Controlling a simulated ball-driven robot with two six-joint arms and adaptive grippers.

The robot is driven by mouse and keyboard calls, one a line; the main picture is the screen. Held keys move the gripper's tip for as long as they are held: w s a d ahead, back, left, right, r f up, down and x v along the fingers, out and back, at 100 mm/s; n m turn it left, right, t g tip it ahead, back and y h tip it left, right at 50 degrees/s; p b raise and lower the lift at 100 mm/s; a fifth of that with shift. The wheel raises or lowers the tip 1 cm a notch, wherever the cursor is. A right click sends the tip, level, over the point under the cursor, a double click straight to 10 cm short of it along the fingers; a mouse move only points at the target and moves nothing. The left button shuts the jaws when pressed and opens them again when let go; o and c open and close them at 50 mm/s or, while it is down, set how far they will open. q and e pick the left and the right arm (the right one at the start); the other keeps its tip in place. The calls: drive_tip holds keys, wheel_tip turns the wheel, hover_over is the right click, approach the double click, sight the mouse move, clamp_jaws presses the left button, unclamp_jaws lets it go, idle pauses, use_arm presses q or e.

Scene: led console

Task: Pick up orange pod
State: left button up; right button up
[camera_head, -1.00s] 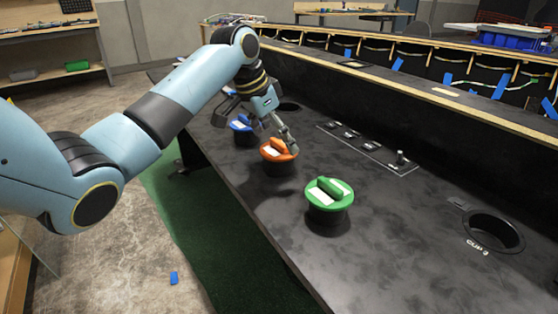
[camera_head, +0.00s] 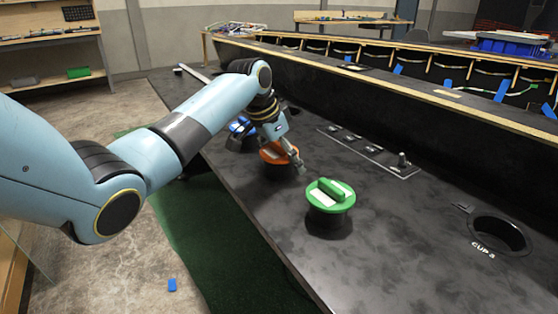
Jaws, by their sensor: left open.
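The orange pod (camera_head: 273,153) stands on the black console in the middle of the view, between a blue pod and a green pod. It has an orange round top with a pale patch, and its body is dark. My left gripper (camera_head: 285,160) is at the orange pod's top, pointing down and to the right, and covers part of it. Its jaws are open. One finger shows at the right of the pod's top; the other finger is hard to make out. I cannot tell whether a finger touches the pod. My right gripper is not in view.
The green pod (camera_head: 330,195) stands nearer on the console (camera_head: 375,245). The blue pod (camera_head: 240,130) is partly hidden behind my left arm. A switch panel (camera_head: 368,150) and an empty round hole marked CUP 3 (camera_head: 498,235) lie to the right. A raised wall runs behind.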

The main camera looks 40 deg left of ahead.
use_arm(q)
drive_tip(key=shift+c, duration=1.2)
drive_tip(key=shift+c, duration=0.7)
